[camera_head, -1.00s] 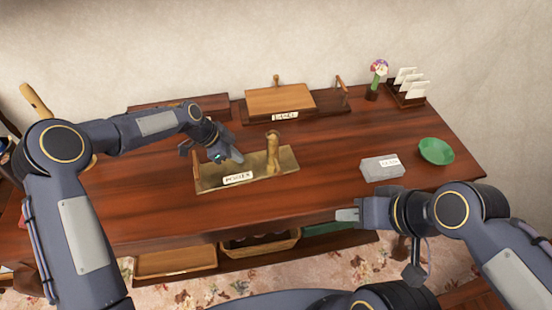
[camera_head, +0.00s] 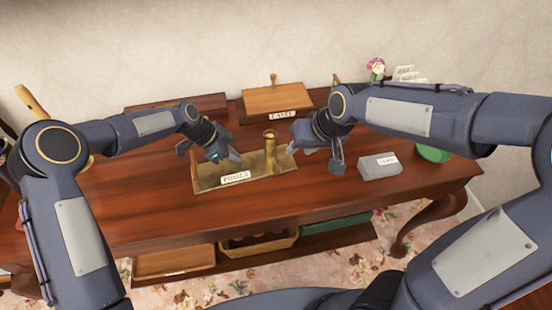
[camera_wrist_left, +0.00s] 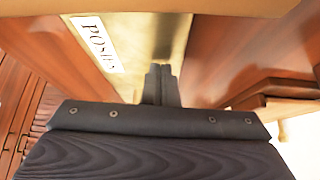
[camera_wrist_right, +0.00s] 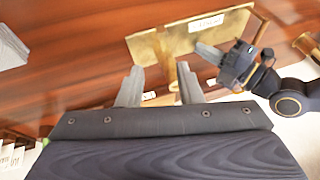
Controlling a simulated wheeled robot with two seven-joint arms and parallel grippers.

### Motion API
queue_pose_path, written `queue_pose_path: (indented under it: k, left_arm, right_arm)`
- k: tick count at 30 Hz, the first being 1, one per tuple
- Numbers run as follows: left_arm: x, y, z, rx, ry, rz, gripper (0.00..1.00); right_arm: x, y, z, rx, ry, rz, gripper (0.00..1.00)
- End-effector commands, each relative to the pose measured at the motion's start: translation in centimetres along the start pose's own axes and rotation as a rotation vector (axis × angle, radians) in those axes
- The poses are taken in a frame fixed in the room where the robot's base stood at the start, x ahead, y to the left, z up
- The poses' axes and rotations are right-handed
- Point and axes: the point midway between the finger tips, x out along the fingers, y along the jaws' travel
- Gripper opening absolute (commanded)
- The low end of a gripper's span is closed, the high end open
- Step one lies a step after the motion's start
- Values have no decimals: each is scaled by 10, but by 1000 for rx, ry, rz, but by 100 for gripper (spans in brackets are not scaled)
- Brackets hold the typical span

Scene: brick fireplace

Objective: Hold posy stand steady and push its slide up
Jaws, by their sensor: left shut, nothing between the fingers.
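The posy stand (camera_head: 258,174) is a brass tray-like base with a "POSIES" label on its front, lying on the table's middle. A brass post (camera_head: 270,146) rises near its right end; I cannot tell which part is the slide. My left gripper (camera_head: 234,157) is shut and empty above the base, left of the post. In the left wrist view its fingertips (camera_wrist_left: 161,84) lie over the brass base (camera_wrist_left: 140,55) beside the label. My right gripper (camera_head: 314,160) is open and empty off the stand's right end. The right wrist view shows its spread fingers (camera_wrist_right: 159,86) below the stand (camera_wrist_right: 180,40).
A grey box (camera_head: 380,166) sits right of my right gripper, and a green bowl (camera_head: 434,153) is partly behind my right arm. A wooden "EASEL" stand (camera_head: 278,102) is at the back. A flower (camera_head: 376,68) and card rack (camera_head: 410,74) stand back right. The table front is clear.

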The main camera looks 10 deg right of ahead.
Motion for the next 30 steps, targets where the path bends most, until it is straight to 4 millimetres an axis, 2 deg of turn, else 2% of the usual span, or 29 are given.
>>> queue_pose_path:
  k: [1, 3, 9, 14, 24, 30]
  left_arm:
    - [6, 4, 6, -2, -9, 16, 0]
    - [6, 4, 6, -2, -9, 16, 0]
    - [6, 5, 6, -2, -10, 16, 0]
    - [6, 5, 6, -2, -10, 17, 0]
    - [6, 5, 7, -2, -11, 17, 0]
    - [6, 5, 7, -2, -11, 17, 0]
  right_arm:
    - [12, -4, -6, -20, -7, 18, 33]
    - [22, -8, -13, -38, -4, 35, 33]
    - [38, -13, -23, -61, -1, 60, 33]
    - [58, -11, -22, -61, -5, 63, 33]
    - [125, -6, -22, -60, -5, 62, 33]
    - [148, -6, -23, -61, -2, 60, 33]
